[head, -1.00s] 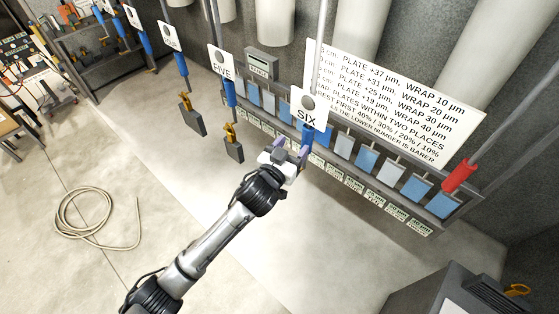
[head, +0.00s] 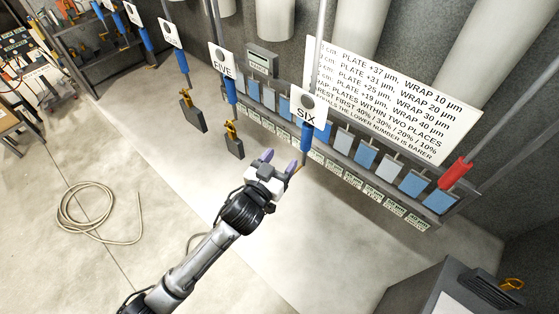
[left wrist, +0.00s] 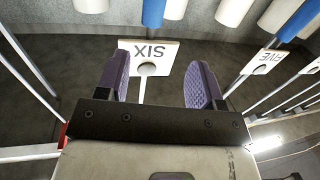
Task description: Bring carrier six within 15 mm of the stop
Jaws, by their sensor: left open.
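Carrier six is a hanging rod with a white SIX tag (head: 308,106) and a blue sleeve (head: 307,137) below it. Its tag also shows upside down in the left wrist view (left wrist: 148,55), beyond and between my fingers. My left gripper (head: 279,161) is open and empty, just below and left of the blue sleeve in the head view; its purple fingers also show in the left wrist view (left wrist: 160,82). A red sleeve (head: 455,173) on a slanted rod is at the right; I cannot tell whether it is the stop. My right gripper is not in view.
Carrier five (head: 222,62) hangs to the left with a dark block below. A rack of blue and grey plates (head: 365,156) and a text board (head: 400,100) are behind carrier six. A grey cabinet (head: 430,290) stands at lower right. A coiled hose (head: 85,215) lies on the floor.

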